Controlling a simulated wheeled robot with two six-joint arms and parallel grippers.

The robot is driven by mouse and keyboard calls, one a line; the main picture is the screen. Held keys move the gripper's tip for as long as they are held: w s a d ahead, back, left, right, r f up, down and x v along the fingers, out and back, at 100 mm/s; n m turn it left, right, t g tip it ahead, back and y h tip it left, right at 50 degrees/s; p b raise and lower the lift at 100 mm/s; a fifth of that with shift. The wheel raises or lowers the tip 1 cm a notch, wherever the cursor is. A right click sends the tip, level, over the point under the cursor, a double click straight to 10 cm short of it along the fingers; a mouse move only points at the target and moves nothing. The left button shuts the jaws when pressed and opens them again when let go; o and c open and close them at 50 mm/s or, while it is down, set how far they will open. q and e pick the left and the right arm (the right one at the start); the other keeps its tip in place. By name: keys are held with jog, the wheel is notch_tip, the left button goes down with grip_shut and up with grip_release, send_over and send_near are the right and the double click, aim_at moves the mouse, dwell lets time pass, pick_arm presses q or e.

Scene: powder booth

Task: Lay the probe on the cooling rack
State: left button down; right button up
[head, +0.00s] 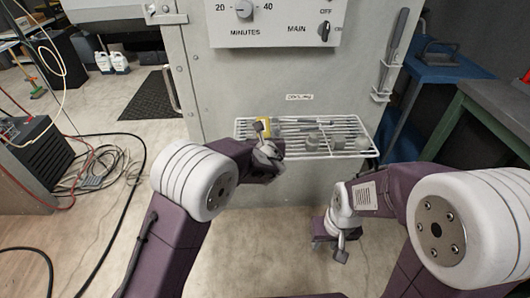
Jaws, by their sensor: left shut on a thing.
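The cooling rack (357,126) is a white wire shelf on the front of the grey cabinet, below a small label. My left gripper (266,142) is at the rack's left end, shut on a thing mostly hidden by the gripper. A small yellow piece (262,127) shows just beyond the fingers; it may be part of the held probe, but I cannot tell whether it touches the wires. My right gripper (333,245) hangs low over the floor, right of centre, away from the rack. Its finger gap is not clear.
Several small grey parts (312,139) lie on the rack's middle and right. A long dark tool (394,48) stands in a bracket on the cabinet's right. A blue table (450,72) and green-framed bench (497,103) are at right. Cables (95,172) lie on the left floor.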

pick_arm(q)
notch_tip(320, 180, down, 4)
jog(key=shift+f+b, duration=0.15)
jog(key=shift+b, duration=0.8)
jog(key=shift+w, duration=0.1)
jog(key=c, duration=0.8)
grip_release()
jog(key=shift+o, duration=0.2)
